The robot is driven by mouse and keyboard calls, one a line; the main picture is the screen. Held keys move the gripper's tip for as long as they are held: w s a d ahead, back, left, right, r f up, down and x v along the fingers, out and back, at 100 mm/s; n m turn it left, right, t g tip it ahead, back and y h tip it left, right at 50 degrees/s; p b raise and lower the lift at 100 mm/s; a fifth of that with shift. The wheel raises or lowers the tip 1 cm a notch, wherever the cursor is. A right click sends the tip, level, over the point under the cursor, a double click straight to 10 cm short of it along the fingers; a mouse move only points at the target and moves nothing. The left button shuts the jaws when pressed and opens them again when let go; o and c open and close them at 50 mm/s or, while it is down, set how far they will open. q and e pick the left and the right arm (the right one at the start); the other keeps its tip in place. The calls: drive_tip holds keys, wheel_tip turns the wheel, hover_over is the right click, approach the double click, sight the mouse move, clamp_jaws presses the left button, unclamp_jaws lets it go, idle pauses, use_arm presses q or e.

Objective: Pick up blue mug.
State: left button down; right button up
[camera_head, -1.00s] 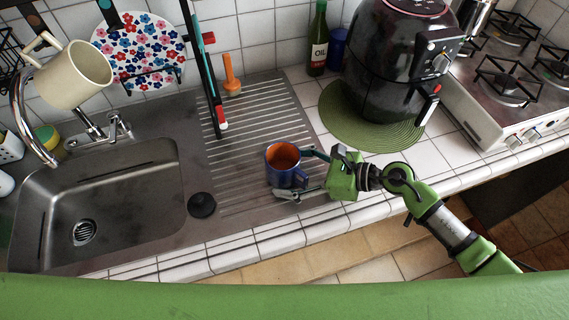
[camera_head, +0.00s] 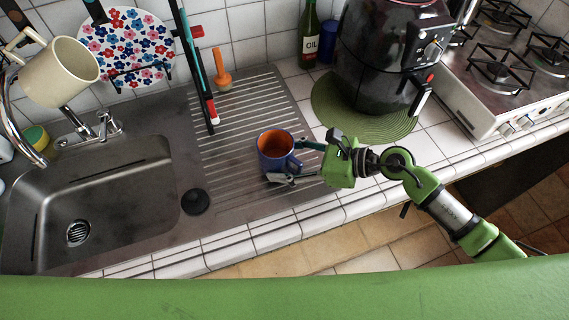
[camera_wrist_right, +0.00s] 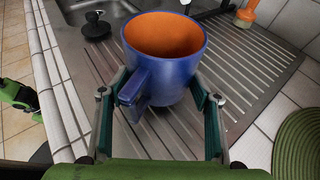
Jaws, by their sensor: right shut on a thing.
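The blue mug (camera_head: 274,158) has an orange inside and is upright at the ribbed drainboard's right part in the head view. In the right wrist view the blue mug (camera_wrist_right: 166,72) is between the fingers, its handle facing the wrist. My right gripper (camera_head: 297,163) reaches it from the right and is shut on it, with a finger on either side; the right gripper also shows in the wrist view (camera_wrist_right: 158,103). I cannot tell whether the mug's base touches the drainboard. My left gripper is not in view.
A sink (camera_head: 100,215) lies left of the drainboard (camera_head: 240,110), with a black plug (camera_head: 195,201) between. A cream mug (camera_head: 60,72) hangs at upper left beside a floral plate (camera_head: 127,45). A black air fryer (camera_head: 385,60) stands on a green mat (camera_head: 335,117) at right.

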drive_tip(key=s+r, duration=1.1)
drive_tip(key=s, duration=0.3)
drive_tip(key=shift+a+b, duration=0.15)
drive_tip(key=shift+b, duration=0.2)
